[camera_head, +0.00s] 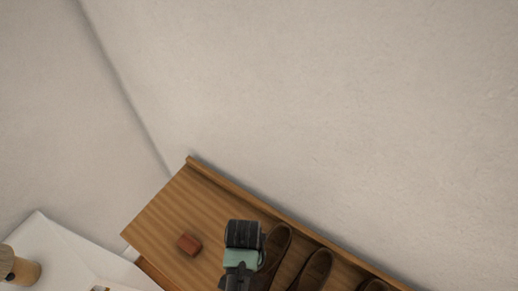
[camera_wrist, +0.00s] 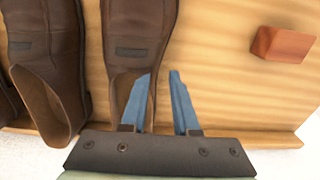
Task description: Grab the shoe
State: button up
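Brown leather shoes stand in a row on a wooden surface. The nearest shoe (camera_head: 276,246) is partly behind my gripper in the head view; in the wrist view it (camera_wrist: 140,35) points away, with its heel opening towards me. My gripper (camera_wrist: 160,80) is open with two blue fingers. The left finger overlaps the shoe's opening and the right finger is just outside its right side, so the side wall appears between them. I cannot tell whether they touch it. In the head view my wrist hides the fingertips.
A second shoe (camera_wrist: 45,65) stands close on the left, with part of another at the edge. A reddish-brown block (camera_wrist: 282,44) lies to the right on the wooden surface (camera_wrist: 225,70). A raised wooden edge runs along the wall (camera_head: 330,120). A white surface (camera_head: 45,250) is at lower left.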

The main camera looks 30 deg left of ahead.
grip_shut()
dwell(1.1)
